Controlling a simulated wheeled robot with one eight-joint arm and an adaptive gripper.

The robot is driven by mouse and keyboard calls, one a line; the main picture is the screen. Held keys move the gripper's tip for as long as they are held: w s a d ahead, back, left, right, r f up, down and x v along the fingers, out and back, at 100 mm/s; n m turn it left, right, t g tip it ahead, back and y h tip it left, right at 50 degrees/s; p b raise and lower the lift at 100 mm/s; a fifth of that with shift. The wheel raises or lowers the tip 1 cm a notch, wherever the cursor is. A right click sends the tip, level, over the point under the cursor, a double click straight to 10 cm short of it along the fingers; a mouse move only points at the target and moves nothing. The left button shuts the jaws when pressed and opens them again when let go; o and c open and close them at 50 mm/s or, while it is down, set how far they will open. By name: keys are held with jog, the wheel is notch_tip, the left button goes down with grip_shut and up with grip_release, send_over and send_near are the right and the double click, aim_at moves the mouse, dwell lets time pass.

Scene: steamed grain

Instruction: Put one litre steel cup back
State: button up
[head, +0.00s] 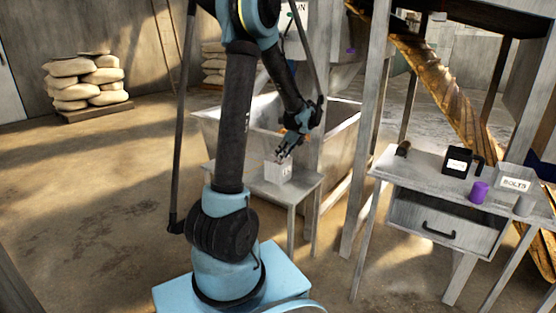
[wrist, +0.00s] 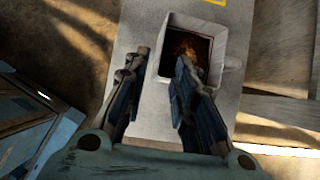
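A pale, square-mouthed metal cup (head: 278,172) stands on the small side table under my gripper in the head view. My gripper (head: 283,155) is just above the cup. In the wrist view its two fingers (wrist: 160,57) are apart, with the right finger overlapping the cup's near left corner and the left finger outside it. Nothing is seen held between them; contact cannot be told.
The small table (head: 300,188) stands before a large metal trough (head: 345,118). A wooden post (head: 366,130) stands between table and bench.

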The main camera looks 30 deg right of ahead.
jog(key=shift+s+r, duration=0.1)
jog(key=shift+r, duration=0.1)
jog(key=s+a+r+n+g, duration=0.1)
jog(key=s+a+r+n, duration=0.15)
jog(key=a+n, duration=0.8)
jog(key=s+a+r+n+g, duration=0.1)
jog(key=a+r+n+g, duration=0.2)
jog(key=a, duration=1.4)
jog(key=s+a+f+n+h, duration=0.1)
jog(key=s+a+f+n, duration=0.2)
jog(key=s+a+n, duration=0.5)
jog(key=s+a+f+n+h, duration=0.1)
jog(key=s+a+f+n, duration=0.1)
jog(key=s+a+n, duration=0.5)
jog(key=shift+s+a+f+n, duration=0.4)
jog(key=shift+s+n, duration=1.25)
jog(key=shift+s, duration=0.25)
